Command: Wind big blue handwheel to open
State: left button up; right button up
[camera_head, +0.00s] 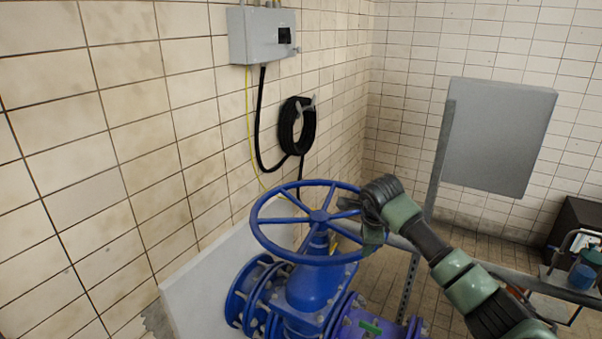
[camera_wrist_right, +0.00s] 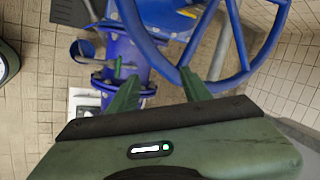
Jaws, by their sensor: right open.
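The big blue handwheel (camera_head: 319,217) sits level on top of a blue valve body (camera_head: 309,287), with its spokes meeting at a central hub. My right gripper (camera_head: 370,215) is at the right side of the wheel's rim, and its fingertips are partly hidden there. In the right wrist view the two green fingers (camera_wrist_right: 158,88) are spread apart, with the blue rim (camera_wrist_right: 150,48) passing just ahead of and between them. I cannot tell whether a finger touches the rim. My left gripper is not in view.
A tiled wall with a grey switch box (camera_head: 263,36) and coiled black hose (camera_head: 297,126) stands behind the wheel. A grey panel (camera_head: 499,138) on a post is at the right. A pale slab (camera_head: 205,285) leans left of the valve. A small green handle (camera_head: 371,328) is below.

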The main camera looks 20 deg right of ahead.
aim_at(319, 220)
jog(key=i, duration=1.5)
